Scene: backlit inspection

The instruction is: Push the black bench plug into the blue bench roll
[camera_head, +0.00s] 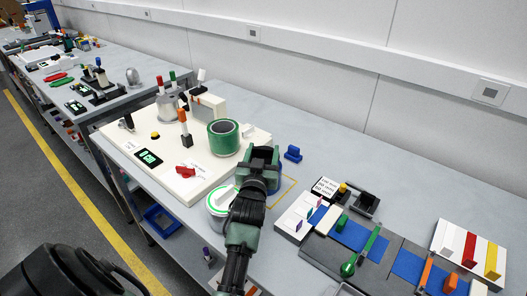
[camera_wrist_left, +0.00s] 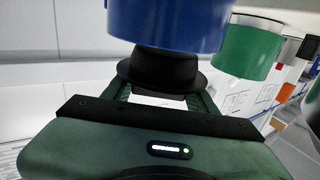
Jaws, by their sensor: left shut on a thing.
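My left gripper (camera_head: 262,157) is shut on the black bench plug, which shows between the fingers in the left wrist view (camera_wrist_left: 160,72). The plug is dark and round with a wide flange. The blue bench roll (camera_wrist_left: 170,22) is right against the plug's narrower end in that view; I cannot tell how far the plug is inside it. In the head view only a sliver of the blue roll (camera_head: 275,186) shows beside the gripper, which hides the rest of it and the plug. My right gripper is not in view.
A green roll (camera_head: 223,138) stands on the white panel board (camera_head: 179,192) left of the gripper. A green and white round item (camera_head: 218,210) is beside my arm. A small blue block (camera_head: 292,153) is just right. A fixture (camera_head: 403,260) with coloured parts fills the right; the bench behind is clear.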

